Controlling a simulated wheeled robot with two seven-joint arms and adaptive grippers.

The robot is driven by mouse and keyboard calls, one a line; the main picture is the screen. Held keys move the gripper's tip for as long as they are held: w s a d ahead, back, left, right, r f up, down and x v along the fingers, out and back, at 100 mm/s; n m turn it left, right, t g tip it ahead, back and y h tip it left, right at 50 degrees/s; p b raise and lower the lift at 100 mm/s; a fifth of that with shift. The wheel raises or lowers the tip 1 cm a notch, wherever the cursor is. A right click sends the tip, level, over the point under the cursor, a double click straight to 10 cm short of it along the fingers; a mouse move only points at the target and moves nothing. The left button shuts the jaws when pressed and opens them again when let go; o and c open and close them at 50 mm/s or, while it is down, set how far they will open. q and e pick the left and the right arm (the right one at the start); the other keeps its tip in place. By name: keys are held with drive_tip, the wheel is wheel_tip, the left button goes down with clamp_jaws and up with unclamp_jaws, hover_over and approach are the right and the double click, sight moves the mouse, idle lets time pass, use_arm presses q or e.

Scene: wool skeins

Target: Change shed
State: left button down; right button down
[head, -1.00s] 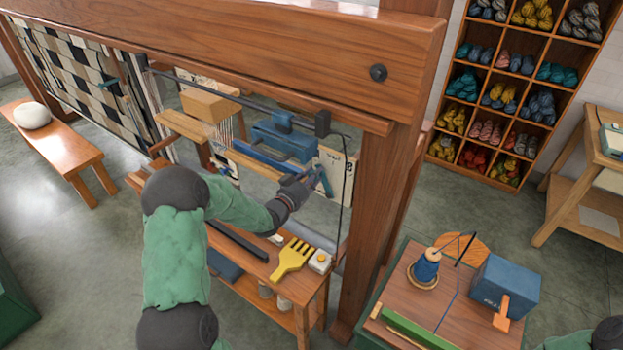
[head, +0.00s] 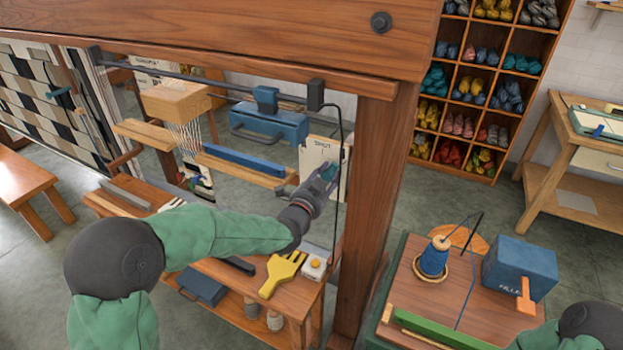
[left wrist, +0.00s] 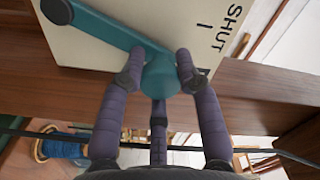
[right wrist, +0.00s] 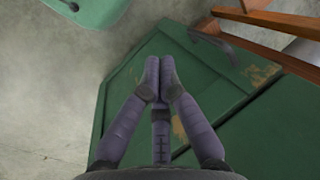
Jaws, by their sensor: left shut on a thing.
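A teal lever (left wrist: 110,28) is fixed to a cream panel (head: 313,154) marked "SHUT" beside the loom post. In the left wrist view its rounded knob sits between my left fingers, with the arm slanting up left to a dark pivot. My left gripper (head: 327,178) is shut on this knob; the left wrist view also shows the gripper (left wrist: 160,72). The loom holds a blue bar (head: 243,162) and a wooden bar beside white heddle threads (head: 188,135). My right gripper (right wrist: 160,75) is shut and empty above a green surface.
A thick wooden post (head: 372,190) stands right of the lever. Below, a bench (head: 225,268) carries a yellow comb (head: 282,272). At right, a cart top (head: 470,305) holds a blue thread cone (head: 433,258) and a blue box (head: 520,268). Yarn shelves (head: 465,125) stand behind.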

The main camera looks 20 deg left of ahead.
use_arm(q)
drive_tip(key=shift+d+r+m+b, duration=0.15)
drive_tip(key=shift+d+m+b, duration=0.2)
drive_tip(key=shift+d+m, duration=0.35)
drive_tip(key=c, duration=0.9)
unclamp_jaws()
drive_tip(key=shift+o, duration=0.2)
drive_tip(key=shift+d, duration=0.15)
drive_tip(key=shift+f, duration=0.2)
drive_tip(key=s+a, duration=0.1)
drive_tip(key=s, duration=1.1)
drive_tip(key=shift+f, duration=0.1)
